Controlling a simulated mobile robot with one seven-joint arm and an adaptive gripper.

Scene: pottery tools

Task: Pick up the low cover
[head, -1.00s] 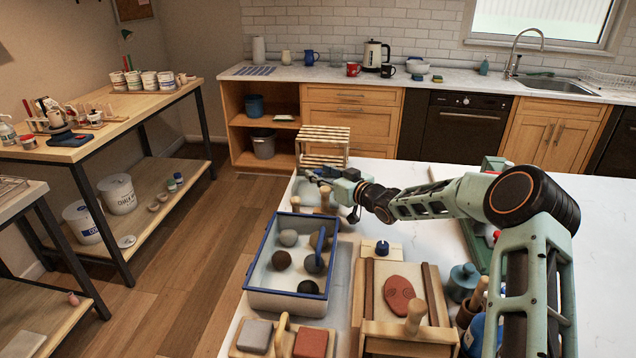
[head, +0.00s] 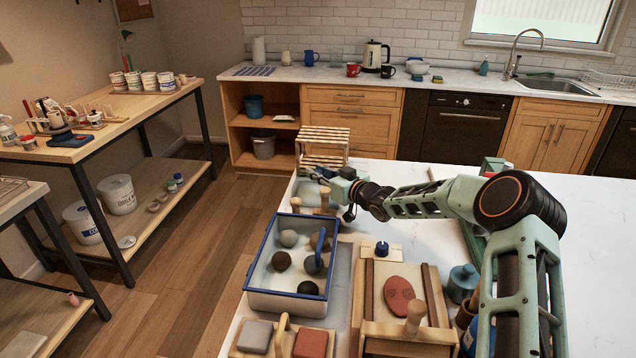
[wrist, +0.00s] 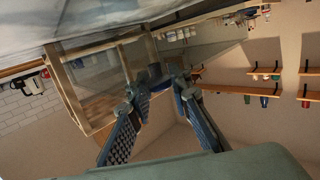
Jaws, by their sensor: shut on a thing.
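My gripper (head: 323,174) is at the far end of the tabletop, in front of the slatted wooden crate, raised above the table. In the wrist view its two ribbed fingers (wrist: 158,80) close in on a small dark blue piece (wrist: 154,71), which appears to be the low cover. Its full outline is hidden between the fingertips, and in the head view it is too small to make out clearly.
A blue-rimmed tray (head: 255,298) with several balls stands at the table's left edge. A wooden press-like frame (head: 410,332) with a red oval slab is beside it. The slatted crate (head: 323,135) is close beyond my gripper. The white tabletop (head: 420,262) is clear at centre right.

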